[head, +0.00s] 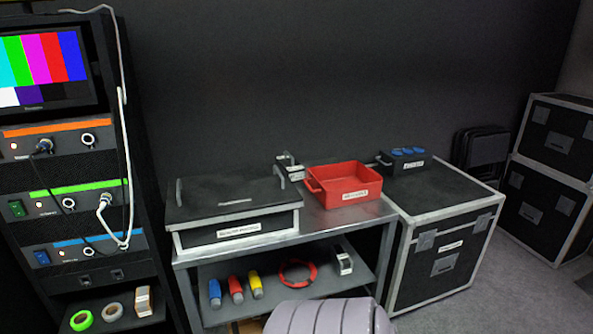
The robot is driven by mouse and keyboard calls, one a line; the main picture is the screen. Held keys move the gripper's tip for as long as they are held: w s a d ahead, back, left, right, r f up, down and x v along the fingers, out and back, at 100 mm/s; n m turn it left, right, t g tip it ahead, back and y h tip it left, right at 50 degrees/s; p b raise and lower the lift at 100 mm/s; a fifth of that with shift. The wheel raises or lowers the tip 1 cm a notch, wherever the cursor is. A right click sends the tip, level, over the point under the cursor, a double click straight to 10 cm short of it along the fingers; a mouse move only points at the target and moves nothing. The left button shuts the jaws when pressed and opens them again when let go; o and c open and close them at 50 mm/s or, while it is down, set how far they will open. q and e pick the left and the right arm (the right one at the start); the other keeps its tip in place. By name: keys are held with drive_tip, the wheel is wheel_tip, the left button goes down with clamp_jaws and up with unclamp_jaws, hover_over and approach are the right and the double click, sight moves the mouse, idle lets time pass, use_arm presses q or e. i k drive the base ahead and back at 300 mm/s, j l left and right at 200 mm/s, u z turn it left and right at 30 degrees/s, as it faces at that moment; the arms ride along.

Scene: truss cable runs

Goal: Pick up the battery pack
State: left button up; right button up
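No item can be read for certain as the battery pack, since the labels are too small. A small dark block with a white label (342,260) stands on the bench's lower shelf at its right end. Another small box, white and brown (143,301), stands on the rack's bottom shelf. A black box with blue round tops (405,161) sits on the flight case. Neither of my grippers is in view. A grey rounded part at the bottom centre looks like part of my own body and hides some of the floor and shelf front.
The metal bench (330,220) holds a black lidded case (238,233) and a red bin (345,187). Its lower shelf holds blue, red and yellow cylinders and a red ring (297,272). A flight case (440,262) adjoins the bench. The equipment rack (150,215) is left. Floor is clear at right.

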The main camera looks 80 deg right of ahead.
sight(295, 170)
drive_tip(key=l+z, duration=0.15)
drive_tip(key=z, duration=2.3)
